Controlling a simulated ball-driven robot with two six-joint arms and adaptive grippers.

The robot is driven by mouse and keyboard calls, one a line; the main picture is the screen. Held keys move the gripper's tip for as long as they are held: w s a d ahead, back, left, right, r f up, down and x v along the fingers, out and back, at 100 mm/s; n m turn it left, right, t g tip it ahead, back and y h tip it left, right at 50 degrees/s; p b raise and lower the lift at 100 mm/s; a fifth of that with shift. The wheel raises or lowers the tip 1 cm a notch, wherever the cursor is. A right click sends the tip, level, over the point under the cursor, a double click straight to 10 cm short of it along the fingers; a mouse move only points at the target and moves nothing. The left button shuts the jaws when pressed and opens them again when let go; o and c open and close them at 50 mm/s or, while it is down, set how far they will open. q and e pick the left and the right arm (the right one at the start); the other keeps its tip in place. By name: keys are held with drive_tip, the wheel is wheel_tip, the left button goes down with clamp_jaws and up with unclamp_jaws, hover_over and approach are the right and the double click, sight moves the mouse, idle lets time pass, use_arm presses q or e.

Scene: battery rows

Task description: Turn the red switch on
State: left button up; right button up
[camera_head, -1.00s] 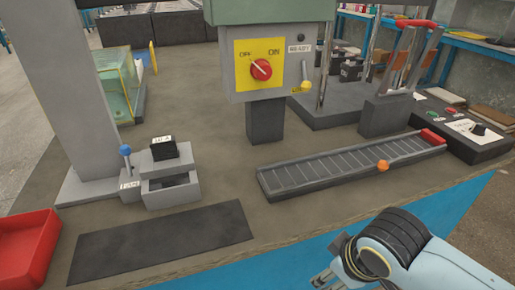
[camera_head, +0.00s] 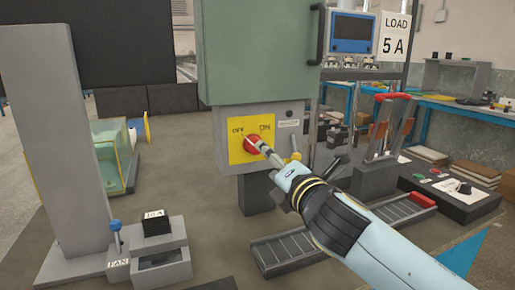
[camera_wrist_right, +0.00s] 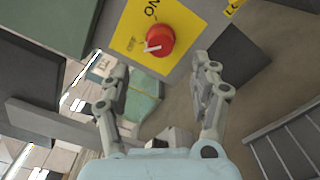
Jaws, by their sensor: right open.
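The red switch (camera_head: 253,144) is a round knob on a yellow plate (camera_head: 237,153) marked OFF and ON, on the grey box under a green cabinet. In the right wrist view, the knob (camera_wrist_right: 159,41) shows its white pointer turned toward the OFF label. My right gripper (camera_head: 264,150) reaches up to the switch from the lower right and partly covers it. In the wrist view the right gripper (camera_wrist_right: 160,69) is open and empty, its fingers apart below the knob; contact cannot be told. My left gripper is not in view.
A green cabinet (camera_head: 256,55) with a dark handle hangs above. A slotted grey rail (camera_head: 280,250) lies below my right arm. A blue-knobbed FAN lever (camera_head: 115,228) stands at lower left.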

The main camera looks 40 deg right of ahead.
drive_tip(key=x, duration=0.8)
drive_tip(key=shift+w+d, duration=0.15)
drive_tip(key=shift+w, duration=0.2)
drive_tip(key=shift+c, duration=0.3)
drive_tip(key=c, duration=1.1)
